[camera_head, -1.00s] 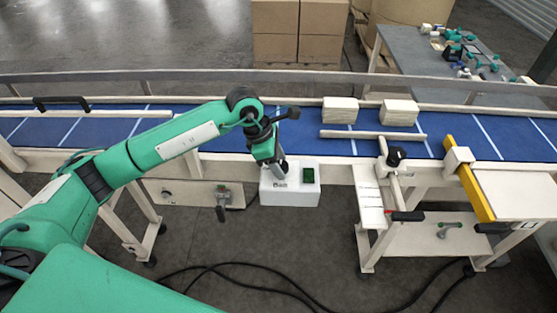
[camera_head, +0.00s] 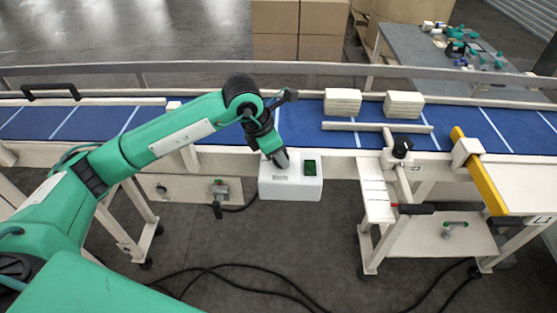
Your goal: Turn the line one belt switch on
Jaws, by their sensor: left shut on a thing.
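The belt switch box (camera_head: 291,189) is a white box on the near side of the conveyor, below the belt edge. A green rocker or button (camera_head: 310,168) shows on the right of its top. My left gripper (camera_head: 281,160) points down at the left part of the box top, beside the green part. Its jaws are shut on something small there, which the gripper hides. The box label is partly visible and too small to read. My right gripper is not in view.
The blue belt (camera_head: 210,117) runs across behind the box. Stacks of pale cartons (camera_head: 342,102) stand on it at the right. A black-knobbed guide (camera_head: 401,147) and a yellow bar (camera_head: 478,170) lie right of the box. Black cables lie on the floor.

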